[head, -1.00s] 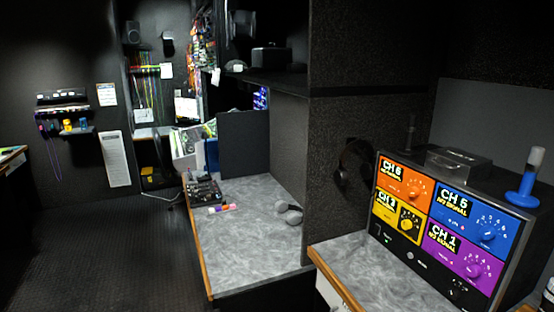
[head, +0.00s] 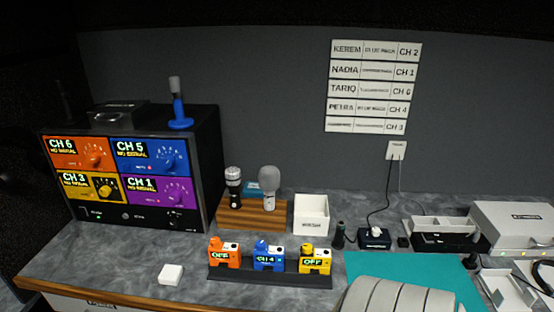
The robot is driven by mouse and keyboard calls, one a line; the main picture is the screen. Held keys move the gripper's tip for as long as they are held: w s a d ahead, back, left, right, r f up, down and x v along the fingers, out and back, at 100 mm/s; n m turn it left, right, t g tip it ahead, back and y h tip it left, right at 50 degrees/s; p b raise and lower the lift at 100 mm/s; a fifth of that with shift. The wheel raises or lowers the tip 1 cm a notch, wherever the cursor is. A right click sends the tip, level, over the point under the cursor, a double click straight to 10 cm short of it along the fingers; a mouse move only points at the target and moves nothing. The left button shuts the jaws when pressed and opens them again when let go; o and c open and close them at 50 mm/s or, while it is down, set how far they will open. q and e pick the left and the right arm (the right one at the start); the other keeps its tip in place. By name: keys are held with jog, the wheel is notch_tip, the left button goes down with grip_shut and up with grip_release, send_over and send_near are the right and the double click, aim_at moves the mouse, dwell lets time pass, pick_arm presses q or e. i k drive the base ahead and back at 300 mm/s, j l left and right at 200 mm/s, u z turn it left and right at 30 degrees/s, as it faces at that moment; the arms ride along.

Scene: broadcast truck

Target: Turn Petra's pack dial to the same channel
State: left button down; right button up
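A rack of receivers (head: 130,216) stands at the left: orange panel (head: 62,158) CH 6, blue panel (head: 135,166) CH 5, yellow panel (head: 75,194) CH 3, purple panel (head: 145,200) CH 1, each with a dial. Those legible read NO SIGNAL. A dark holder (head: 285,280) on the counter carries an orange pack (head: 224,254), a blue pack (head: 268,257) and a yellow pack (head: 315,260). The blue display appears to read CH 4; the yellow reads OFF. A wall list (head: 373,87) has a PETRA row (head: 368,107) with CH 4; its middle text is too small. Neither gripper shows.
A small white box (head: 171,275) lies front left. A teal mat (head: 372,264), a charger (head: 374,238) and a white device (head: 515,225) are right. A pale rounded shape covers the bottom right of centre.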

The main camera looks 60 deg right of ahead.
aim_at(261, 244)
jog(key=z, duration=0.4)
jog(key=l+z, duration=0.1)
jog(key=z, duration=0.3)
jog(key=l+z, duration=0.1)
jog(key=z, duration=0.7)
